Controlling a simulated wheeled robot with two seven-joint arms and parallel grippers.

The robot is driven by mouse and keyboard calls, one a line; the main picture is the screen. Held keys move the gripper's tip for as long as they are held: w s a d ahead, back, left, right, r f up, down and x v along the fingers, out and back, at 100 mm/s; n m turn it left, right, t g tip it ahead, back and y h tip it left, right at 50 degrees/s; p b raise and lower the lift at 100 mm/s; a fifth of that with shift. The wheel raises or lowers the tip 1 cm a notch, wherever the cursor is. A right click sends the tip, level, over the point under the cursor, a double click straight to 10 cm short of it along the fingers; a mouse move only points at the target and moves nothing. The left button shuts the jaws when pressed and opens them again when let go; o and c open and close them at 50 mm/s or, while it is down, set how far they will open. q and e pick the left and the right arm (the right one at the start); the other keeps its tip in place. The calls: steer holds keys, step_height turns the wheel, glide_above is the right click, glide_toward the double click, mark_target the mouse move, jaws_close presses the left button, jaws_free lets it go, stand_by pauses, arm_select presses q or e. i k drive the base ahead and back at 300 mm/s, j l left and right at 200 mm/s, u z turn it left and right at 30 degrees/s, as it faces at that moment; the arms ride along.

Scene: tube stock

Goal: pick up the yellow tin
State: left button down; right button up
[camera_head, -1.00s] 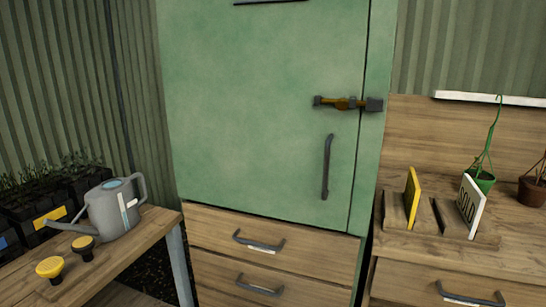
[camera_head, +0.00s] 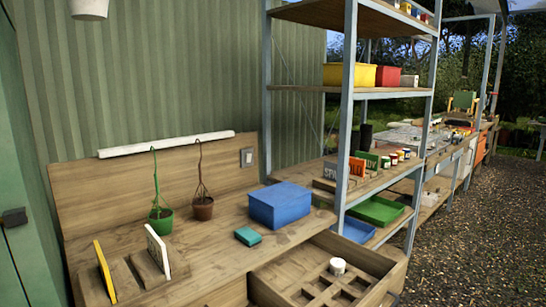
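I cannot make out a yellow tin for certain. Several small tins (camera_head: 394,158) with coloured bands stand on the shelving rack's worktop-height shelf, too small to tell which is yellow. More small coloured items (camera_head: 415,12) stand on the top shelf, cut by the picture edge. A white tin (camera_head: 338,266) sits in a compartment of the open, divided drawer (camera_head: 290,283). A yellow bin (camera_head: 349,75) is on the upper shelf, beside a red bin (camera_head: 389,76). Neither of my grippers is in view.
The wooden bench (camera_head: 215,232) holds a blue box (camera_head: 280,205), a small teal box (camera_head: 248,236), two potted plants and a slotted holder with upright plates. The open drawer juts out in front of the bench. Gravel floor (camera_head: 470,235) is free at the right.

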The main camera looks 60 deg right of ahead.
mark_target(401, 155)
steer(key=z, duration=2.85)
